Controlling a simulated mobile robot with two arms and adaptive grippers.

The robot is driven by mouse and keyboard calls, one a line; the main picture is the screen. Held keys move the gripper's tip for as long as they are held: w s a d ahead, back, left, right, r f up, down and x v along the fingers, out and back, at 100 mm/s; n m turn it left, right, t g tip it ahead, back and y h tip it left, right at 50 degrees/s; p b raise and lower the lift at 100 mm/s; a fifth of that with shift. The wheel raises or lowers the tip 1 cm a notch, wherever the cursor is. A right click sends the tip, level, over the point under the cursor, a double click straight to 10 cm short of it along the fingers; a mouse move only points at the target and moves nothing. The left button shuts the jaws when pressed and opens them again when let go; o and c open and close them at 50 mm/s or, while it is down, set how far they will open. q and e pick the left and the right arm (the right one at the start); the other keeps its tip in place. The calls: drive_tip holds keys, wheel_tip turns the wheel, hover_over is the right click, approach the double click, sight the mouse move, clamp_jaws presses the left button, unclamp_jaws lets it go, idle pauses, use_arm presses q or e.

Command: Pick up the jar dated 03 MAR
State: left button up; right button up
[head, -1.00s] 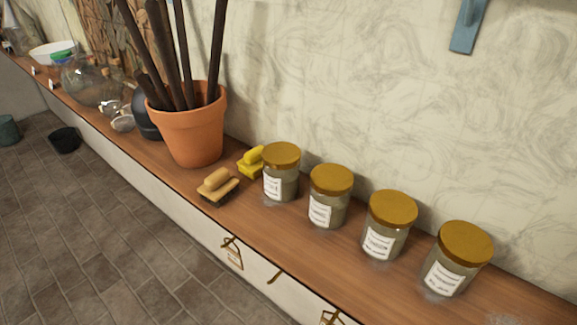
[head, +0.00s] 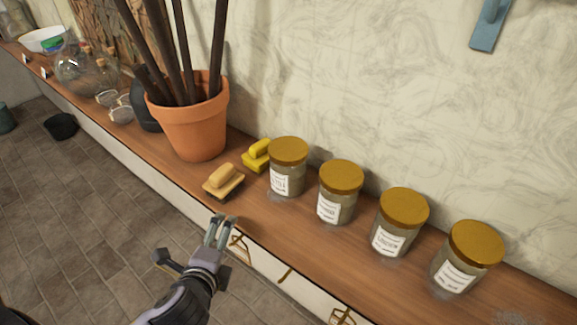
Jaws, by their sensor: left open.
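Several glass jars with mustard-yellow lids and white labels stand upright in a row on the wooden shelf. They are the first jar (head: 288,170) at the left, the second jar (head: 339,193), the third jar (head: 399,223) and the jar at the right (head: 466,259). The label print is too small to read, so I cannot tell which jar is dated 03 MAR. My left gripper (head: 219,222) is open and empty. It shows at the front edge of the shelf, below the wooden brush and left of the jars, touching none of them. My right gripper is not in view.
A wooden-handled brush (head: 223,181) and a yellow brush (head: 257,156) lie left of the jars. A terracotta pot (head: 195,125) with dark rods stands beyond them. Glass vessels (head: 75,72) stand farther left. The wall is close behind the jars; the shelf (head: 290,235) is bare before them.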

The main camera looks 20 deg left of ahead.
use_arm(q)
wheel_tip(320, 180, up, 7)
drive_tip(key=w+d+m+t+h, duration=0.1)
drive_tip(key=w+d+m+t, duration=0.2)
drive_tip(key=m, duration=0.6)
drive_tip(key=m+t+h, duration=0.3)
drive_tip(key=m+h, duration=0.2)
drive_tip(key=m, duration=0.6)
approach(277, 161)
drive_tip(key=w+b, duration=0.1)
drive_tip(key=w, duration=0.2)
drive_tip(key=w+d+b, duration=0.1)
drive_tip(key=w, duration=0.1)
drive_tip(key=w+b, duration=0.1)
drive_tip(key=w, duration=0.2)
drive_tip(key=shift+w+d+f, duration=0.15)
drive_tip(key=shift+w+d, duration=0.05)
drive_tip(key=shift+w, duration=0.35)
drive_tip(key=w+p, duration=0.1)
drive_tip(key=w, duration=0.1)
drive_tip(key=w+d+p, duration=0.1)
drive_tip(key=w, duration=0.1)
drive_tip(key=shift+w+d, duration=0.25)
drive_tip(key=shift+w, duration=0.4)
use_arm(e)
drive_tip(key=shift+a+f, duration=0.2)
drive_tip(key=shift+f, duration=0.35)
use_arm(q)
drive_tip(key=shift+s, duration=0.1)
